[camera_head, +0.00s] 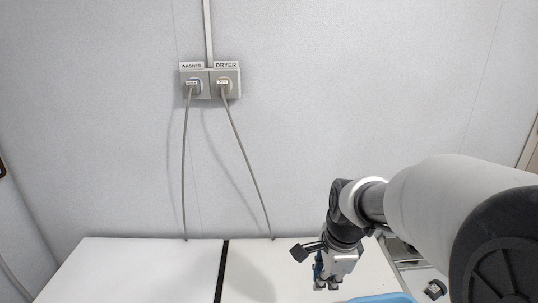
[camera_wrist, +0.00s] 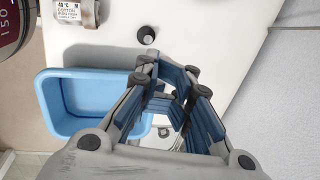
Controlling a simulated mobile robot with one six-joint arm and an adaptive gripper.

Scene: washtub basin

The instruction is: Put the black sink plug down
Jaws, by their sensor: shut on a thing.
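The black sink plug (camera_wrist: 147,35) shows in the wrist view as a small dark round piece with a grey face, at the tips of my gripper's fingers. My gripper (camera_wrist: 168,68) is shut on it, though the contact itself is hard to see. The fingers have blue inner pads. In the head view my gripper (camera_head: 327,284) points down over the white top (camera_head: 150,268), and the plug cannot be made out there.
A blue tub (camera_wrist: 60,75) stands beside my gripper, left in the wrist view. A labelled container (camera_wrist: 76,14) and a dark red item (camera_wrist: 14,25) lie beyond it. Washer and dryer cords (camera_head: 184,165) hang behind the white top, whose left part is clear.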

